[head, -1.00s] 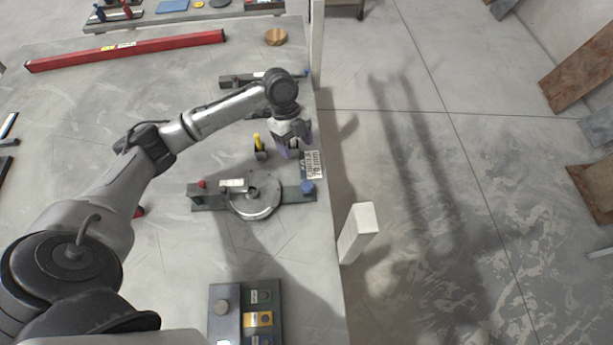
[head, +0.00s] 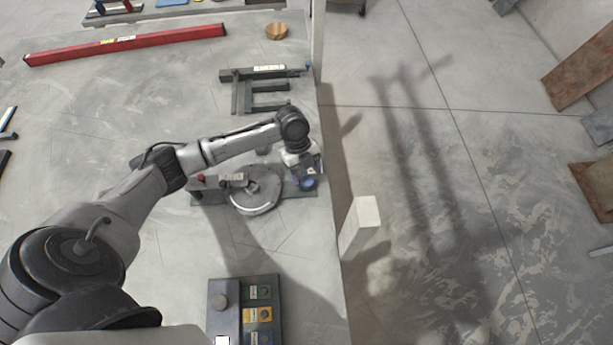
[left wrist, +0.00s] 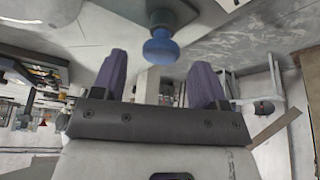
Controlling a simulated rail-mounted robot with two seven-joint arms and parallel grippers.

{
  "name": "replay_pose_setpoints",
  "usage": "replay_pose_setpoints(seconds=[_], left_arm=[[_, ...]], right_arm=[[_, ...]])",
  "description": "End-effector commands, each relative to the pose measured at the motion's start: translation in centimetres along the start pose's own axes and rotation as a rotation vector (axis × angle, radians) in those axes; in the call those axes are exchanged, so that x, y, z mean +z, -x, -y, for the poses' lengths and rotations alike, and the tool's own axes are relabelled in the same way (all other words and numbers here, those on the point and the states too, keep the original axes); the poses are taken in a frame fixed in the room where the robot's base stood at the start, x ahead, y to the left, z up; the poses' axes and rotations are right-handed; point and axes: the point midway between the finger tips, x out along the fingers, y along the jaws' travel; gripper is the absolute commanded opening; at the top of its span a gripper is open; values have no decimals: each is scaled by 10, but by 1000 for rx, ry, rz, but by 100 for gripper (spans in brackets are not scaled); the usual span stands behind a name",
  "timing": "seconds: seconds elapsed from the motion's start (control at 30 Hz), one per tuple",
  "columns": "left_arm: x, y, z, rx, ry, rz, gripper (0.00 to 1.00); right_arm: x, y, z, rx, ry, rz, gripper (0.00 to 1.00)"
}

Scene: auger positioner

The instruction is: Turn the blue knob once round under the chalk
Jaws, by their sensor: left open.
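The blue knob (head: 308,183) sits at the right end of a dark bar near the table's right edge, partly covered by my left gripper (head: 307,168). The knob also shows in the left wrist view (left wrist: 160,48), between and just beyond the open purple fingers of the left gripper (left wrist: 158,72). The fingers are apart, with a gap on each side of the knob. A round grey disc (head: 262,203) lies on the bar left of the knob, with a labelled block (head: 233,178) at its edge. I cannot make out the chalk. My right gripper is not in view.
A red knob (head: 200,179) is at the bar's left end. A dark frame (head: 262,96) and a long red level (head: 125,44) lie farther back. A box with coloured panels (head: 244,312) is in front. A white post (head: 359,226) stands beside the table edge.

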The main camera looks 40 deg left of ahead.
Motion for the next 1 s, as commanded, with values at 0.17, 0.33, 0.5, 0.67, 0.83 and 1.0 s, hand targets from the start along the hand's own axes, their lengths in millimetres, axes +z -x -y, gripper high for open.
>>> replay_pose_setpoints(seconds=[0.17,0.33,0.5,0.67,0.83,1.0], left_arm=[[0,-16,0,-1,0,-1,67],[0,-22,0,-1,1,0,67],[0,-22,0,-1,1,0,67],[0,-22,0,-1,1,0,63],[0,-22,0,-1,0,0,47],[0,-22,0,-1,0,0,30]], right_arm=[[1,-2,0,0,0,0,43],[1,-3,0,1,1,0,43],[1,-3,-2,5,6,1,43],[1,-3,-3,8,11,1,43],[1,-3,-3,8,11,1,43],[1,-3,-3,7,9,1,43]])
